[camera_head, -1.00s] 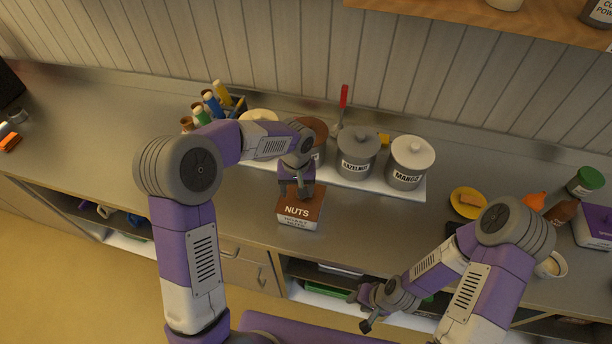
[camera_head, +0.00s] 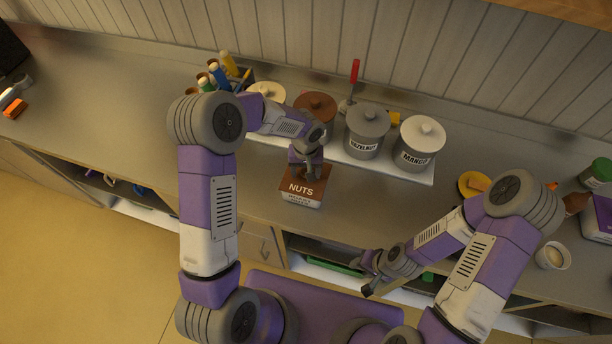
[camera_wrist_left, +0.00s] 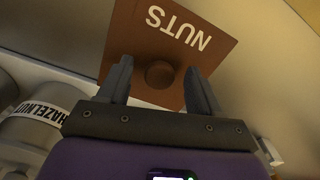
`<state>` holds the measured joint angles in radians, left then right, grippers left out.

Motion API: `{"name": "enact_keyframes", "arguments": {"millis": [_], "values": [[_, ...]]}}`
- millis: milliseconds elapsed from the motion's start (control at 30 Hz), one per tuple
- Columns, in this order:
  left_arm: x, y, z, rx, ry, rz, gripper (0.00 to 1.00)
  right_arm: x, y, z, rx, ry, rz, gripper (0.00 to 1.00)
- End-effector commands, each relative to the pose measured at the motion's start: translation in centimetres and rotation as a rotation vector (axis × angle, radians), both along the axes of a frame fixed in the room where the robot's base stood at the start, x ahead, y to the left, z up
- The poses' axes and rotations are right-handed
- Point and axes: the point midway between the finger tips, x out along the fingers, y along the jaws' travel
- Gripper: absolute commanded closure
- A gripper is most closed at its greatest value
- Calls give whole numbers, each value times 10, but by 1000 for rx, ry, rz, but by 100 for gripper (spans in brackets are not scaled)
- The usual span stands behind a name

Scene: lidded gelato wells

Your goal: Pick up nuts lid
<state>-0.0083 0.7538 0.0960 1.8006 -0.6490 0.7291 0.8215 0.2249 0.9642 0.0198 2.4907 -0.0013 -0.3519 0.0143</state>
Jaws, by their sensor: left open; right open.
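The nuts lid (camera_head: 304,187) is a brown square top marked NUTS on a pale box on the counter, in front of the white tray. In the left wrist view the brown lid (camera_wrist_left: 170,45) shows its label upside down and a round brown knob (camera_wrist_left: 159,75). My left gripper (camera_head: 309,174) is over the lid's far part. In the wrist view its open fingers (camera_wrist_left: 158,85) stand on either side of the knob, with gaps between; contact cannot be told. My right gripper (camera_head: 367,278) is open and empty, low in front of the counter.
The white tray (camera_head: 400,172) behind holds several lidded wells, among them hazelnut (camera_head: 366,135) and mango (camera_head: 417,147). A red-handled tool (camera_head: 354,72) stands behind them. A yellow plate (camera_head: 468,184) lies to the right. The counter left of my left arm is largely clear.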

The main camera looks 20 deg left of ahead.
Motion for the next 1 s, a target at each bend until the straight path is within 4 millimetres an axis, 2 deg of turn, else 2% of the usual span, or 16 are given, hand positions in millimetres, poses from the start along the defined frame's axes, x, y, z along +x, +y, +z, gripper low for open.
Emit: {"name": "enact_keyframes", "arguments": {"millis": [100,500,767,867,1000], "values": [[0,0,0,0,0,0,37,0,0,0,0,0,0,57],[0,0,1,0,0,0,96,0,0,0,0,0,0,57],[1,0,5,0,-2,0,96,0,0,-1,0,0,0,57],[1,0,16,0,-5,0,96,0,0,-2,0,0,0,57],[1,0,45,0,-7,1,96,0,0,-4,0,0,0,57]]}}
